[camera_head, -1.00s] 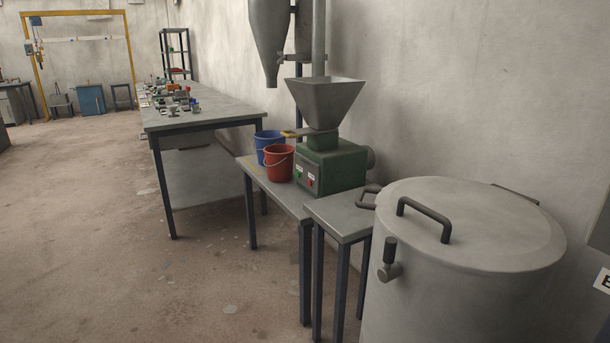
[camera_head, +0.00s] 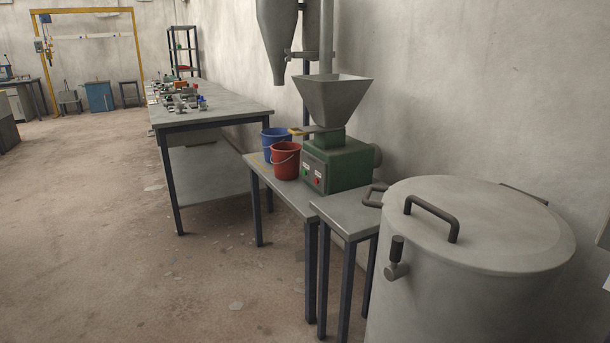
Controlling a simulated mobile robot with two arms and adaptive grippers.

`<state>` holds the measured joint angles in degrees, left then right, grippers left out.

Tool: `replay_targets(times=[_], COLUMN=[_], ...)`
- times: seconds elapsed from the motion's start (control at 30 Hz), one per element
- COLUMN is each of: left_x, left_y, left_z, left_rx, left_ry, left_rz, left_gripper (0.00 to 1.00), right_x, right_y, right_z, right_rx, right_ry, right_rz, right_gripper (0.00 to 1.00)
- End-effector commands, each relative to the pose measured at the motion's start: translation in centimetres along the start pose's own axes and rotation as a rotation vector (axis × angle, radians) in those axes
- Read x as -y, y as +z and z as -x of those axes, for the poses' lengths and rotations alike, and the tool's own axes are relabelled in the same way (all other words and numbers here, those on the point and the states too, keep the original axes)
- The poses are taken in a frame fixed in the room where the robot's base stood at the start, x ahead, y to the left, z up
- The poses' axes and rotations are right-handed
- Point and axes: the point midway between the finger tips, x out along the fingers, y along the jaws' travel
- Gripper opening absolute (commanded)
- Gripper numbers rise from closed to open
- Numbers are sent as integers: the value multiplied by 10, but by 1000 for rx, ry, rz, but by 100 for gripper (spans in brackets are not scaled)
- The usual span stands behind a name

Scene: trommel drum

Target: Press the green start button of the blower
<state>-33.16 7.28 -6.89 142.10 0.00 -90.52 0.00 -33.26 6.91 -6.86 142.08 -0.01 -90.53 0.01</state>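A green machine (camera_head: 348,165) with a grey hopper (camera_head: 333,98) stands on a low bench right of centre. Its front has a grey panel with a small green button (camera_head: 306,172) and a red button (camera_head: 318,181). The labels are too small to read, so I cannot tell whether this is the blower. A grey cone-shaped vessel (camera_head: 277,40) with a pipe is on the wall behind it. Neither of my grippers is in view.
A large grey lidded drum (camera_head: 480,220) fills the right foreground, beside a small metal table (camera_head: 345,214). A red bucket (camera_head: 286,161) and a blue bucket (camera_head: 270,137) stand left of the machine. A long workbench (camera_head: 220,107) runs behind. The floor (camera_head: 90,230) at left is clear.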

Motion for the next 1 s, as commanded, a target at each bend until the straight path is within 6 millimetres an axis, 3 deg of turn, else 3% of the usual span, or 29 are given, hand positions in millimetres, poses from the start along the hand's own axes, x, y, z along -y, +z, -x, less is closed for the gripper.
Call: replay_targets(times=[0.03,0.3,1.0], left_x=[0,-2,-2], left_y=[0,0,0], left_z=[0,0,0], left_rx=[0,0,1], left_ry=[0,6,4], left_rz=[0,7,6], left_gripper=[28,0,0], right_x=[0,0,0], right_y=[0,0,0], right_z=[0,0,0], right_rx=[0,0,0], right_ry=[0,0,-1], right_rz=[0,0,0], right_gripper=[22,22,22])
